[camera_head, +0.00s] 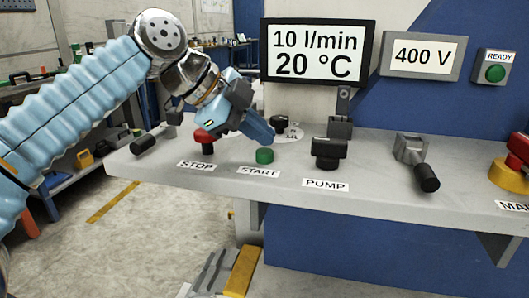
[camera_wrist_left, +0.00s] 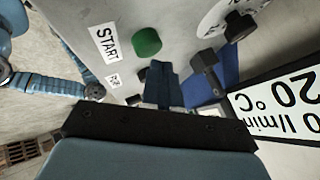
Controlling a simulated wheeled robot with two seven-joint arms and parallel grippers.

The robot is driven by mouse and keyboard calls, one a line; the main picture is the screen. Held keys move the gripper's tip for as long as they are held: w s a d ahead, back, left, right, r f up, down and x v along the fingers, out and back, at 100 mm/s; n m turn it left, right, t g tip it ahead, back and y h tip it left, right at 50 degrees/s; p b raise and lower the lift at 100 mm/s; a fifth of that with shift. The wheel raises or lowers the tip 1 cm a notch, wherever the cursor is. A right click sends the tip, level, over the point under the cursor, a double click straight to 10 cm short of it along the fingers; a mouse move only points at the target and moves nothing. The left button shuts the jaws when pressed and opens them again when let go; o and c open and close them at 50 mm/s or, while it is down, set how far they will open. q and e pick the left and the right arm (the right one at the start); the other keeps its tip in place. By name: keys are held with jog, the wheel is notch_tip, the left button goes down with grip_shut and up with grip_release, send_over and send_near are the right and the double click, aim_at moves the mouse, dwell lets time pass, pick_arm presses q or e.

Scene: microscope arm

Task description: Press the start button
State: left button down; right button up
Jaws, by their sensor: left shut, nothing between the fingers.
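The green start button (camera_head: 264,155) sits on the grey console top, just behind its START label (camera_head: 258,171). My left gripper (camera_head: 266,136) is shut and empty. Its blue fingertips are above and slightly behind the button in the head view, with a visible gap. In the left wrist view the green button (camera_wrist_left: 146,42) is fully visible, and the shut fingertips (camera_wrist_left: 163,66) are near it and apart from it. My right gripper does not show.
The red stop button (camera_head: 204,136) stands left of the start button, partly behind my left gripper. The black pump knob (camera_head: 328,152) and a grey lever (camera_head: 415,160) are to the right. A display (camera_head: 318,50) stands behind. Bare console surface (camera_head: 290,165) separates start and pump.

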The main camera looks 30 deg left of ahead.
aim_at(259, 152)
pick_arm(q)
jog(key=shift+f+b, duration=0.55)
jog(key=shift+f, duration=0.15)
dwell(0.6)
jog(key=shift+r, duration=0.1)
jog(key=shift+r+p, duration=0.9)
jog(key=shift+r, duration=0.1)
notch_tip(259, 152, up, 5)
jog(key=p, duration=0.4)
jog(key=shift+p, duration=0.3)
